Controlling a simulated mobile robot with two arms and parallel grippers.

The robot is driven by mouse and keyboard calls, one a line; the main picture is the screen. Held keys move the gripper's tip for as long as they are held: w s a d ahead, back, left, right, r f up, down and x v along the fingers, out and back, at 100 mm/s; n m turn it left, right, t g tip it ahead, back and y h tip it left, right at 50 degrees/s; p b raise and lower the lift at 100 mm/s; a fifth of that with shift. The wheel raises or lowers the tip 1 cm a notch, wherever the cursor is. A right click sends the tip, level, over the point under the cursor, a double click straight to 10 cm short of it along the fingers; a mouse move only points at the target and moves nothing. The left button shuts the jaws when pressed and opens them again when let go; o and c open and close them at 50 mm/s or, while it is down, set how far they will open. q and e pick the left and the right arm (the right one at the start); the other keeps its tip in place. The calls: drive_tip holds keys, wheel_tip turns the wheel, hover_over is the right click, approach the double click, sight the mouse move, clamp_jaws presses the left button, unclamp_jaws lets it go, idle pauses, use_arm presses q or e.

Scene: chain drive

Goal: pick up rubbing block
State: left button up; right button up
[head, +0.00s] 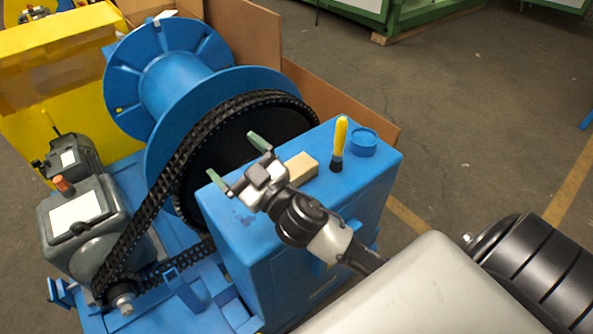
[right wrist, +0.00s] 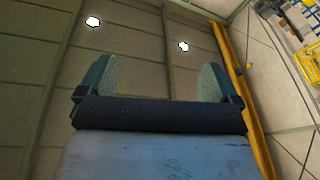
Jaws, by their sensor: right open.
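A tan rectangular block (head: 301,168), which looks like the rubbing block, lies on the flat top of the blue housing (head: 375,165). My right gripper (head: 238,161) is open, with its two greenish fingers spread wide and nothing between them. In the head view it appears just left of the block, its wrist covering the block's near left edge. In the right wrist view the open fingers (right wrist: 155,78) frame only a distant panelled surface, and no block shows there. My left gripper is not in view.
A yellow-handled brush (head: 340,143) stands upright right of the block, beside a round blue dish (head: 363,142). A large black chain (head: 190,150) runs around a wheel left of the housing, beside a blue spool (head: 170,80). A grey motor unit (head: 82,215) stands at left.

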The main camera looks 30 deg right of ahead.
drive_tip(key=w+a+r+n+g+y, duration=0.1)
drive_tip(key=a+r+n+g+y, duration=0.25)
drive_tip(key=a+n+y, duration=0.45)
drive_tip(key=n+g+h, duration=0.5)
drive_tip(key=g+h, duration=0.8)
drive_tip(key=g, duration=0.4)
hover_over(297, 165)
drive_tip(key=shift+t, duration=0.25)
drive_tip(key=f, duration=1)
drive_tip(key=shift+s+a+f, duration=0.15)
drive_tip(key=shift+s+a, duration=0.05)
drive_tip(key=shift+a, duration=0.15)
drive_tip(key=shift+d+f, duration=0.2)
drive_tip(key=shift+f, duration=0.05)
wheel_tip(297, 165, down, 5)
drive_tip(key=shift+r+p, duration=0.2)
drive_tip(key=shift+p, duration=0.15)
wheel_tip(297, 165, down, 6)
drive_tip(key=shift+w+d+r+p, duration=0.1)
drive_tip(key=shift+w+r+p, duration=0.1)
drive_tip(key=shift+p, duration=0.45)
drive_tip(key=shift+c, duration=0.2)
